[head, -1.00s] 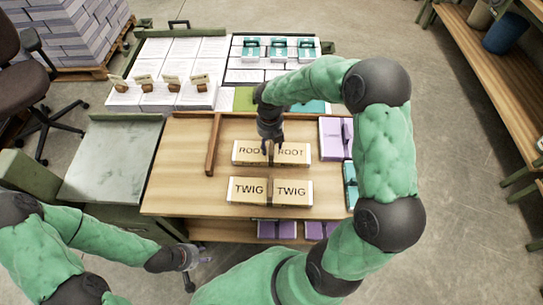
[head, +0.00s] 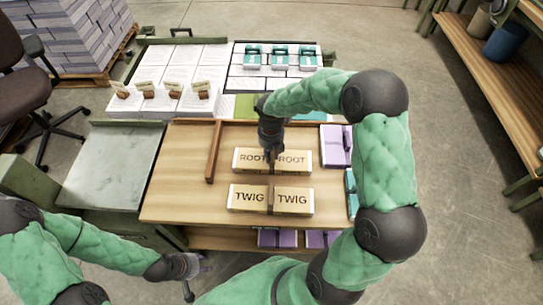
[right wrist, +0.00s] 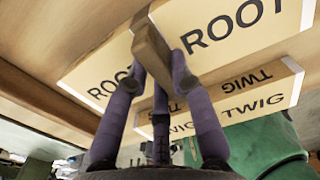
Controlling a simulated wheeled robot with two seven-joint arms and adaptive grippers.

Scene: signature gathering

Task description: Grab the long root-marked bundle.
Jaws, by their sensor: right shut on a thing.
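The long root-marked bundle (head: 295,160) is a tan block with white ends, lettered ROOT on both halves, lying on the wooden table. A brown upright band crosses its middle; the band also shows in the right wrist view (right wrist: 152,50). My right gripper (head: 272,159) points down over the bundle's middle. In the right wrist view its purple fingers (right wrist: 155,68) are shut on the band, and the bundle looks still at table level. My left gripper (head: 196,265) hangs low at the left, away from the bundles; its finger gap is unclear.
A similar TWIG bundle (head: 292,199) lies just in front of the ROOT one. A wooden divider (head: 213,152) stands to the left. Purple bundles (head: 334,146) lie to the right, and more sit on a lower shelf. Paper stacks (head: 190,60) fill the back.

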